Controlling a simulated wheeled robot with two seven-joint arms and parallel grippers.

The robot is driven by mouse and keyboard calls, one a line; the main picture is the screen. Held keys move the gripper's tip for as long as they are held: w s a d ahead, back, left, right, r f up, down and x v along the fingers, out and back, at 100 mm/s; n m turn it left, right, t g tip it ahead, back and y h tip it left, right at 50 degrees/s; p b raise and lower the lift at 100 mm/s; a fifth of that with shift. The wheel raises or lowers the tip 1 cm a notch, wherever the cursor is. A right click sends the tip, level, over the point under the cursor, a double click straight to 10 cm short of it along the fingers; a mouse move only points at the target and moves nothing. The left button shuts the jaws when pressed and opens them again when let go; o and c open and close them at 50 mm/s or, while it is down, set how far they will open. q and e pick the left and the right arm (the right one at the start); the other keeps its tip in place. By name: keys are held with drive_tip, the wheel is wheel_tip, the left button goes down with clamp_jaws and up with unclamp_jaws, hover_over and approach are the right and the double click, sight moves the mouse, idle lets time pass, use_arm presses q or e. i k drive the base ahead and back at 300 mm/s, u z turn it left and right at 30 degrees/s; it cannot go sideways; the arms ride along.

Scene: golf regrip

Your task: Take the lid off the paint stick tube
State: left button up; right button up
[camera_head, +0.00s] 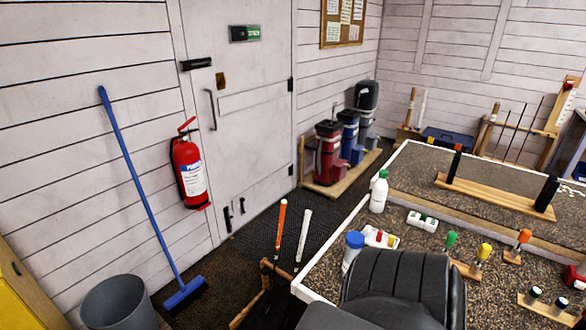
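No thing in view is clearly labelled as the paint stick tube. Several small colour-topped pieces stand on the speckled bench: a green-topped one (451,238), a yellow-topped one (484,251) and an orange-topped one (524,237), each at a small wooden block. Two short dark pieces with pale tops, one (535,293) and another (560,303), stand on a wooden strip at the lower right. A white container with a blue lid (354,240) stands at the bench's left edge, its lid on. Neither of my grippers is in view.
A white bottle with a green cap (379,193) and small white packs (422,221) stand on the bench (415,258). A black padded shape like a seat back (400,280) hides the bench's near edge. A grey bin (118,302) and blue broom (143,190) are left.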

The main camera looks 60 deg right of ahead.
sight(350, 254)
drive_tip(key=i, duration=1.55)
drive_tip(key=z, duration=3.85)
